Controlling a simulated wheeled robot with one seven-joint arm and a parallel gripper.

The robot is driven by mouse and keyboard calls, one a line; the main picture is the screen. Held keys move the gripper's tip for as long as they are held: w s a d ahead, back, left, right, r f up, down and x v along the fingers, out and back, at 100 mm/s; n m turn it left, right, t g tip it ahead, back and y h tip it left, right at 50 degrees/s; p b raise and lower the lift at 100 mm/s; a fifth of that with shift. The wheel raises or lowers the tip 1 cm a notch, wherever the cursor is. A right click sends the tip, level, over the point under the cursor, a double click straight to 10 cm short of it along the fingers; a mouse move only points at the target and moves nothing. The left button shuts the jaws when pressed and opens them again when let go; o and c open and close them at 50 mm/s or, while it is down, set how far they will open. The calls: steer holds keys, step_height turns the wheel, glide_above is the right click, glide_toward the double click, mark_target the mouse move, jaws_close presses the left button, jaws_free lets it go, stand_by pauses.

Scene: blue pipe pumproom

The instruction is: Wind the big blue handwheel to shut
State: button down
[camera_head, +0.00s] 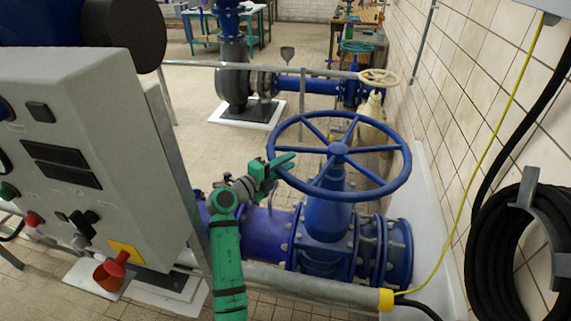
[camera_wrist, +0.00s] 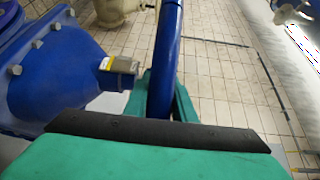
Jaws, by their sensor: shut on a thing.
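The big blue handwheel (camera_head: 338,150) lies nearly flat on top of a blue gate valve (camera_head: 325,215) on a thick blue pipe. My green gripper (camera_head: 280,167) is at the left side of the wheel's rim, shut on it. In the wrist view the blue rim (camera_wrist: 166,60) runs down between the green fingers (camera_wrist: 162,100) of my gripper. The fingertips are partly hidden behind the dark edge of the gripper body. The valve's blue flanged body (camera_wrist: 60,75) shows at the left of the wrist view.
A grey control cabinet (camera_head: 90,150) stands close on the left. A grey rail (camera_head: 290,281) with a yellow end crosses in front of the valve. A tiled wall with a black hose coil (camera_head: 508,245) is at the right. A smaller cream handwheel (camera_head: 379,77) stands behind.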

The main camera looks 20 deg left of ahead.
steer(key=c, duration=1.5)
jaws_free()
steer(key=shift+s+d+f, duration=0.1)
steer(key=shift+d, duration=0.05)
